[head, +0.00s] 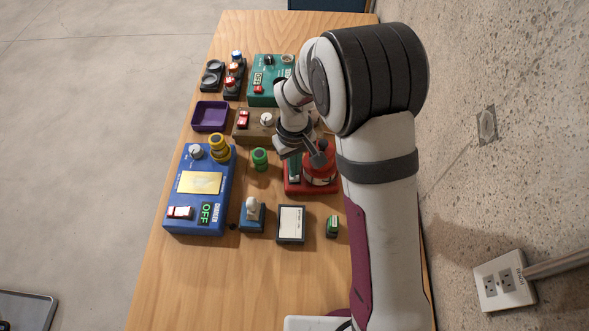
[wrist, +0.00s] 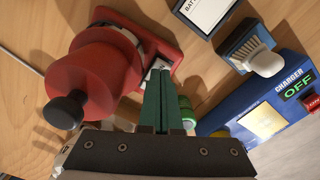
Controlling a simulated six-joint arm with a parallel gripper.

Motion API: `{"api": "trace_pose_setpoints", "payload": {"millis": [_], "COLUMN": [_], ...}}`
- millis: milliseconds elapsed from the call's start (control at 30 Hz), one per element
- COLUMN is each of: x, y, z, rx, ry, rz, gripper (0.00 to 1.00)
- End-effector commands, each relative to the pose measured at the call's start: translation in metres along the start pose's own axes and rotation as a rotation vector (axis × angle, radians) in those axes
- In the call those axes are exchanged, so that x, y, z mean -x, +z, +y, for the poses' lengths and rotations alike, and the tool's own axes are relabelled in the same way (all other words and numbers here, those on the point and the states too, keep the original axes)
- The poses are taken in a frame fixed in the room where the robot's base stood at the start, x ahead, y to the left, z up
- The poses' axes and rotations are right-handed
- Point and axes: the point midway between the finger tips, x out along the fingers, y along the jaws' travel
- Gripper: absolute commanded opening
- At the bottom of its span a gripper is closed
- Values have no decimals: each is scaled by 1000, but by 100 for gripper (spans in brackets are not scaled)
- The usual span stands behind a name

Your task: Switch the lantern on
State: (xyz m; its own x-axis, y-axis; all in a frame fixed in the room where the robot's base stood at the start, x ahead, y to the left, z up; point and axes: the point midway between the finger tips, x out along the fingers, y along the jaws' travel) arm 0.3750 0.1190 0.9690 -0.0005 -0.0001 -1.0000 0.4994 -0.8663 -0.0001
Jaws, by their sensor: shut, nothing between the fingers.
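The red lantern (head: 322,172) stands on the table just beside my forearm, partly hidden by my wrist. In the wrist view the lantern (wrist: 95,80) fills the left side, with a dark knob on top and a red base plate. My gripper (head: 294,172) points down at the left part of that base. In the wrist view my gripper's green fingers (wrist: 161,75) are shut together and empty. Their tips are close to a small pale metal part on the base; I cannot tell whether they touch it. Whether the lantern is lit is not clear.
A blue charger box (head: 215,215) reading OFF stands at left, with a green-capped cylinder (head: 260,158) between. Behind are a purple tray (head: 210,116) and a teal box (head: 266,82).

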Motion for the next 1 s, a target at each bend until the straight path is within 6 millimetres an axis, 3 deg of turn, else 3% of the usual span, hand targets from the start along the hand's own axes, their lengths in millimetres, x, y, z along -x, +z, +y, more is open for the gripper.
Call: {"api": "trace_pose_setpoints", "payload": {"millis": [1000], "x": [-8], "y": [0], "z": [0], "rx": [0], "ry": [0], "rz": [2], "gripper": [0]}}
